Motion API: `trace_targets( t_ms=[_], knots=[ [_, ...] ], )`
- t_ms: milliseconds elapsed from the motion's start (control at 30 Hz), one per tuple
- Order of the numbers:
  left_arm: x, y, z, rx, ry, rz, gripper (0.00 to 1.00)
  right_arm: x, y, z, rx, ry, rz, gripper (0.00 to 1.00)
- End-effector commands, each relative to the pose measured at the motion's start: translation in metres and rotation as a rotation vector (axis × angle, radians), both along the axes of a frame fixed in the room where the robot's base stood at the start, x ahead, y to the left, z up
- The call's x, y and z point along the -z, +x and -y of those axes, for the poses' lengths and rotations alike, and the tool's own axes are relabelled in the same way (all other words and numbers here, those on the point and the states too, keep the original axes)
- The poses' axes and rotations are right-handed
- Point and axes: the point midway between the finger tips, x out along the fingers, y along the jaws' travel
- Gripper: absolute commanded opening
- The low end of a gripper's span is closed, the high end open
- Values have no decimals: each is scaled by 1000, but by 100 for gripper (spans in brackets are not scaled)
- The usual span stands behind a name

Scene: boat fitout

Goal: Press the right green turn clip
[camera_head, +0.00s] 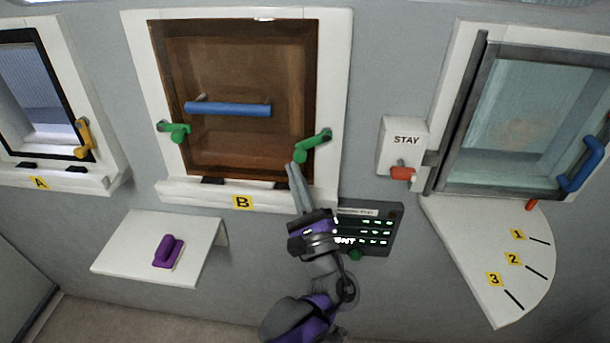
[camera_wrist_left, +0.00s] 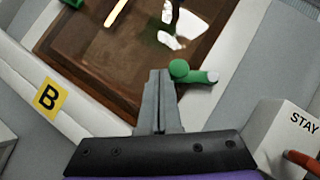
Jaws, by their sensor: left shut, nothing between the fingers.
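The right green turn clip (camera_head: 312,145) sits on the right side of the white frame of window B, its arm slanting across the edge of the brown panel (camera_head: 240,145). It also shows in the left wrist view (camera_wrist_left: 192,72). My left gripper (camera_head: 292,166) is shut and empty, its fingertips just below and left of this clip in the head view. In the left wrist view the fingertips (camera_wrist_left: 160,74) lie just left of the clip's round end; I cannot tell whether they touch. The left green turn clip (camera_head: 176,131) is on the frame's other side. My right gripper is not in view.
A blue handle bar (camera_head: 228,108) crosses the brown panel. A dark display box (camera_head: 368,229) is partly behind my left gripper. A STAY box (camera_head: 403,145) with a red lever stands right of the frame. A shelf (camera_head: 120,245) holds a purple piece (camera_head: 168,251).

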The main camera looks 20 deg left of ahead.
Motion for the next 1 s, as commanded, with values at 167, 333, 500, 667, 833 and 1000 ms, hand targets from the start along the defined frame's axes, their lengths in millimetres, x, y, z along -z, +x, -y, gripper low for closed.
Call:
trace_targets(
  t_ms=[167,333,500,667,833,1000],
  knots=[
    [-11,-2,-8,0,-1,1,0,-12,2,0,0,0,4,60],
    [-12,-2,-10,0,-1,1,0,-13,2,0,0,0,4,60],
    [-11,-2,-10,1,-1,0,0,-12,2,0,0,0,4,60],
    [-11,-2,-10,2,0,0,0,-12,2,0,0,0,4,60],
    [-11,-2,-10,2,0,0,0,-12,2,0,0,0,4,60],
    [-11,-2,-10,2,0,0,0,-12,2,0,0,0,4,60]
  ],
)
